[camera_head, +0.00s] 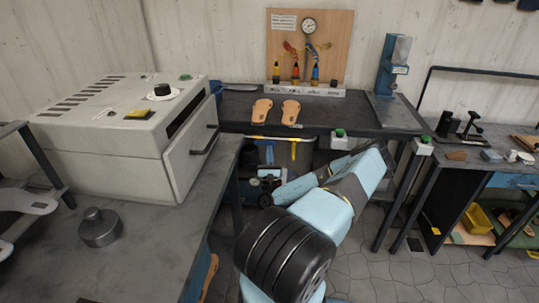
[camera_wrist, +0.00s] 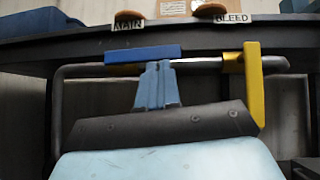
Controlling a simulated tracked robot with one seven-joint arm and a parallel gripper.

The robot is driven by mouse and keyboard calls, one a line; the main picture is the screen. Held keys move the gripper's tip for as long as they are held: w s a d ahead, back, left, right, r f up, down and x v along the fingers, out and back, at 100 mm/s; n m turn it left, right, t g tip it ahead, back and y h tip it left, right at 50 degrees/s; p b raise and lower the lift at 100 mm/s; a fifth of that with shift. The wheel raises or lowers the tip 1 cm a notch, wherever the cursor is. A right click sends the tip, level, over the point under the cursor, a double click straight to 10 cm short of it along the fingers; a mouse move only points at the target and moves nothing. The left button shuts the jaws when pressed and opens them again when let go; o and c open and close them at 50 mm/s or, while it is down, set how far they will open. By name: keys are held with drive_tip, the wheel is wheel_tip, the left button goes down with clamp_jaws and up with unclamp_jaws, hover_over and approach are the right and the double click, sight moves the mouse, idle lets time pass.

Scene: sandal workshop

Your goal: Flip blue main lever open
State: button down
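In the wrist view the blue main lever (camera_wrist: 143,53) lies level, along the grey pipe (camera_wrist: 85,70), below the MAIN label (camera_wrist: 129,20). A yellow lever (camera_wrist: 253,85) under the BLEED label (camera_wrist: 233,18) stands upright, crosswise to the pipe. My gripper (camera_wrist: 158,65) points at the pipe, its blue-grey fingers close together with no clear gap. The fingertips appear just below the right half of the blue lever; I cannot tell whether they touch it. In the head view the yellow lever (camera_head: 293,150) shows under the back bench, while the blue lever is not clear.
The back bench (camera_head: 350,112) overhangs the pipe and bears two tan sandal soles (camera_head: 276,111). A grey oven-like machine (camera_head: 125,130) stands on the left bench. A gauge board (camera_head: 310,45) is at the wall. Cracked floor (camera_head: 400,265) is open at the lower right.

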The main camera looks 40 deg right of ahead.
drive_tip(key=w+d+f+v, duration=0.1)
drive_tip(key=w+f+v, duration=0.1)
drive_tip(key=v, duration=1.1)
drive_tip(key=shift+f, duration=0.1)
